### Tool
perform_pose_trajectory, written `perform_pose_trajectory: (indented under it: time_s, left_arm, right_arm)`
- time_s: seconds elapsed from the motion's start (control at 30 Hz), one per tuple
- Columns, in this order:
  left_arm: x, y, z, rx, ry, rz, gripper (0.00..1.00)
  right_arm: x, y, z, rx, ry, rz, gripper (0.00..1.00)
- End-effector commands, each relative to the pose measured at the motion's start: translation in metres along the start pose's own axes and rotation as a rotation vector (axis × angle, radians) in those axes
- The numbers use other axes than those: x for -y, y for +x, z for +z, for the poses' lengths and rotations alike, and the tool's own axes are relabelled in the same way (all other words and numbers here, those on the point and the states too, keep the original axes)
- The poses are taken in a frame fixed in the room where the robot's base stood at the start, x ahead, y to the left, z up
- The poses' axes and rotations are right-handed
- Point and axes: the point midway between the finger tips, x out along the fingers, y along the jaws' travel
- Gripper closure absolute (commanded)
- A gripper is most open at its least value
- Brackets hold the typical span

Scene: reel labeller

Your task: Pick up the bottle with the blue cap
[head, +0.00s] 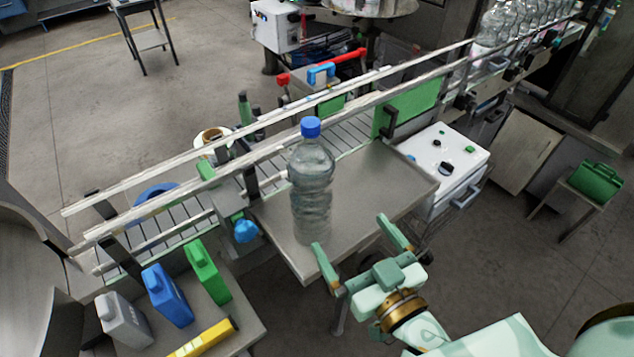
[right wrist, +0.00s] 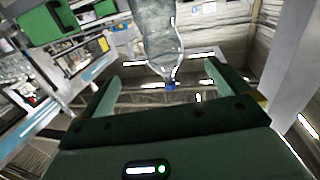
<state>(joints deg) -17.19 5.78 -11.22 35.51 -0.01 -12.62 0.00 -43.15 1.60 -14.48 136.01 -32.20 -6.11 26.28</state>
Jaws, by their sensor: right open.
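The clear bottle (head: 312,190) with the blue cap (head: 311,127) stands upright on a grey metal table (head: 385,180) beside the conveyor. My right gripper (head: 350,233) is open and empty, low and to the right of the bottle, near the table's front edge. Its left finger shows close to the bottle's base in the head view; I cannot tell whether they touch. In the right wrist view the bottle (right wrist: 157,35) appears upside down, cap (right wrist: 171,85) lowest, between the open fingers (right wrist: 160,75) and apparently beyond them. My left gripper is not in view.
Conveyor rails (head: 270,115) run behind the bottle. A blue knob (head: 246,231) is left of it. Grey (head: 123,319), blue (head: 167,296) and green (head: 207,271) jugs stand at lower left with a yellow bar (head: 203,339). A white control box (head: 443,160) is right. The table right of the bottle is clear.

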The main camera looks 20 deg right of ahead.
Motion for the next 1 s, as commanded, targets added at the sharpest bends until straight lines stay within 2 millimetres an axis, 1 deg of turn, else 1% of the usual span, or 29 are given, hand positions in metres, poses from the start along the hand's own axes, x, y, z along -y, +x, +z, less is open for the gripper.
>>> perform_pose_trajectory:
  time_s: [0.03, 0.1, 0.17, 0.27, 0.3, 0.43, 0.5, 0.67, 0.73, 0.9, 1.0]
  left_arm:
    - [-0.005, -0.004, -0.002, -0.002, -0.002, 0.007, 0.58]
    - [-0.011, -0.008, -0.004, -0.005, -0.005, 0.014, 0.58]
    - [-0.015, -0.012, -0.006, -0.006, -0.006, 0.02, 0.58]
    - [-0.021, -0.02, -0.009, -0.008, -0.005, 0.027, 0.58]
    - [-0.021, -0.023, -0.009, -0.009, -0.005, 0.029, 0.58]
    - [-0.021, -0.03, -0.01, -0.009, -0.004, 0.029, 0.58]
    - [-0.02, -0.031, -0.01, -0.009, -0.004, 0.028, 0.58]
    - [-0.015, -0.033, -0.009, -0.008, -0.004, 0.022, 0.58]
    - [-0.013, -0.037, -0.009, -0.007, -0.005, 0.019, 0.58]
    - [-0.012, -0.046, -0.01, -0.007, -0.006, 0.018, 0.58]
    - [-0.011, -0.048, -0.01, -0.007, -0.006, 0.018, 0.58]
  right_arm:
    - [-0.001, 0.002, -0.012, -0.018, 0.001, 0.003, 0.0]
    - [-0.002, 0.01, -0.018, -0.029, 0.003, 0.004, 0.0]
    - [-0.002, 0.023, -0.02, -0.032, 0.001, 0.004, 0.0]
    - [-0.002, 0.049, -0.021, -0.032, 0.001, 0.003, 0.0]
    - [-0.002, 0.059, -0.021, -0.03, 0.002, 0.004, 0.0]
    - [-0.002, 0.088, -0.02, -0.028, 0.003, 0.004, 0.0]
    - [-0.002, 0.098, -0.019, -0.027, 0.002, 0.004, 0.0]
    - [-0.002, 0.111, -0.018, -0.026, 0.004, 0.004, 0.0]
    - [-0.001, 0.119, -0.019, -0.026, 0.003, 0.005, 0.0]
    - [0.0, 0.147, -0.02, -0.026, 0.003, 0.005, 0.0]
    - [0.0, 0.158, -0.019, -0.025, 0.003, 0.005, 0.0]
